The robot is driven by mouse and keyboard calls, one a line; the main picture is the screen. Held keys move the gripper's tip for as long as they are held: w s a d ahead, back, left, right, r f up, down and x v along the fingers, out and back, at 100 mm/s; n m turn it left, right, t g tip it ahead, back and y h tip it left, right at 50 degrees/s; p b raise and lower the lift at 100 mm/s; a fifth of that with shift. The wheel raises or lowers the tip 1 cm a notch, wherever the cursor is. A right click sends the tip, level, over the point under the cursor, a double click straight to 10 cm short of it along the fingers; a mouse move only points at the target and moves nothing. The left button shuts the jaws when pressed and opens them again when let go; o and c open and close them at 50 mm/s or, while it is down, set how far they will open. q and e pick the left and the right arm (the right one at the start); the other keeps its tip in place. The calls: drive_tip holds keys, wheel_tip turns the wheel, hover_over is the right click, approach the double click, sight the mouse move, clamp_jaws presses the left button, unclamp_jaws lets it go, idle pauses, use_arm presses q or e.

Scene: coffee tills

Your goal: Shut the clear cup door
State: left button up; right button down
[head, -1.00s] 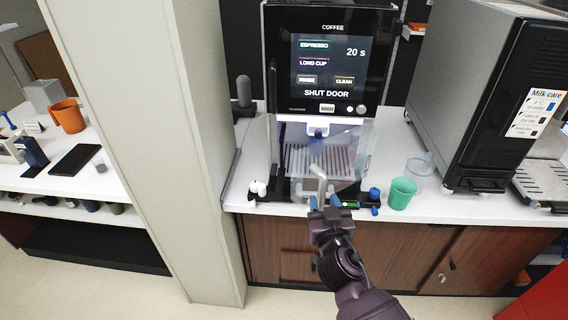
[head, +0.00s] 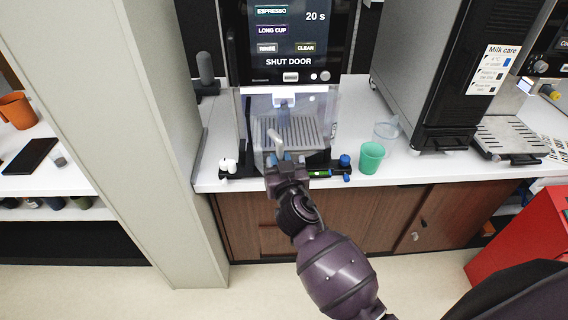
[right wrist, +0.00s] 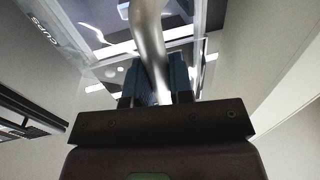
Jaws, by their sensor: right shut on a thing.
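The clear cup door (head: 262,112) is a see-through panel at the front of the black coffee machine (head: 238,50). Its clear edges are faint, and I cannot tell exactly how far it stands from the machine. The machine's screen reads "SHUT DOOR". A bent metal handle (head: 277,140) is on the door. My right gripper (head: 284,160) is shut on this handle. In the right wrist view the handle (right wrist: 148,35) runs between the blue fingers (right wrist: 155,85), with the door's clear pane and "CUPS" lettering behind. My left gripper is not in view.
A green cup (head: 371,157) and a clear cup (head: 386,131) stand on the white counter to the right. Small white and blue knobs flank the machine's front. A pale pillar (head: 165,130) is at the left, and a red cabinet (head: 525,235) at the lower right.

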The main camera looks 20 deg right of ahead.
sight(256, 147)
drive_tip(key=shift+w+a+r+b, duration=0.1)
drive_tip(key=shift+w+a+b, duration=0.15)
drive_tip(key=shift+w+a, duration=0.3)
drive_tip(key=shift+w+a+b, duration=0.2)
drive_tip(key=shift+w+a, duration=0.1)
drive_tip(key=shift+w, duration=0.3)
drive_tip(key=shift+w+a+b, duration=0.3)
drive_tip(key=shift+w+b, duration=0.05)
drive_tip(key=shift+w, duration=0.2)
drive_tip(key=shift+w+a+b, duration=0.3)
drive_tip(key=shift+w, duration=0.25)
drive_tip(key=shift+w+a+b, duration=0.25)
drive_tip(key=shift+w+b, duration=0.1)
drive_tip(key=shift+w, duration=0.3)
drive_tip(key=shift+w+a+b, duration=0.25)
drive_tip(key=shift+w+b, duration=0.1)
drive_tip(key=shift+w, duration=0.3)
drive_tip(key=shift+w+a, duration=0.1)
drive_tip(key=shift+w, duration=0.3)
